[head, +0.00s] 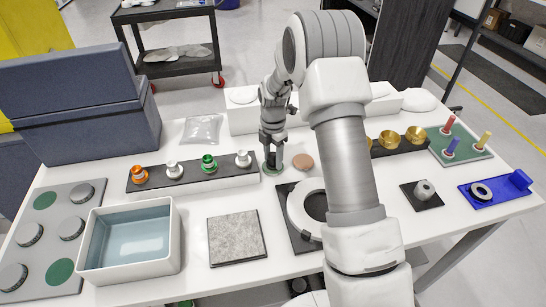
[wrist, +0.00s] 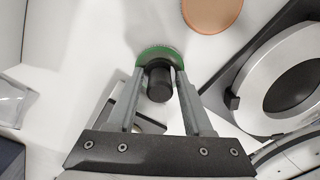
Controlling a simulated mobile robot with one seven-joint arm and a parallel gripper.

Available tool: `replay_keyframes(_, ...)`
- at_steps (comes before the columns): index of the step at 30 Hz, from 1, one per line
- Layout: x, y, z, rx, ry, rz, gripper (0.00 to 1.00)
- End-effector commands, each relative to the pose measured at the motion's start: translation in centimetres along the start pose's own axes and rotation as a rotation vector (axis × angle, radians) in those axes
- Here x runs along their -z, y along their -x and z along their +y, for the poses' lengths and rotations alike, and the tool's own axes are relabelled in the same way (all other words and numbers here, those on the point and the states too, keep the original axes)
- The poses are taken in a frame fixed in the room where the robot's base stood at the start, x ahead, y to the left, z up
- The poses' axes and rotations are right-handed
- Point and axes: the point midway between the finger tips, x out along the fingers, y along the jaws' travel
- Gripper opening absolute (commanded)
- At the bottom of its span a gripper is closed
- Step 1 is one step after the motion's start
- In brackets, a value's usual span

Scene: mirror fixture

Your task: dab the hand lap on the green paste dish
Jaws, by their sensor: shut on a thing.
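My gripper (head: 273,152) points down near the back middle of the white table. In the wrist view its two fingers (wrist: 160,80) are closed on a dark cylindrical grip, which I take to be the hand lap (wrist: 159,86). The green paste dish (head: 271,171) lies directly below it, and its green rim also shows in the wrist view (wrist: 157,51). The lap is over the dish and covers much of it. I cannot tell whether the lap's underside touches the paste.
A brown disc (head: 303,162) lies just right of the dish. A black rack (head: 194,179) with several colored knobs stands to the left. A ring fixture (head: 302,208) is in front right, with a grey stone plate (head: 236,238) and a water basin (head: 128,276) nearer the front left.

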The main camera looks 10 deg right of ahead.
Motion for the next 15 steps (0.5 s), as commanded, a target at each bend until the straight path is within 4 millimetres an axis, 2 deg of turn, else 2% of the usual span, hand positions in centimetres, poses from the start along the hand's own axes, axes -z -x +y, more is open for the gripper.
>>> replay_keyframes(15,-0.1,4.4,0.1,-0.003,0.0,-0.002,0.07)
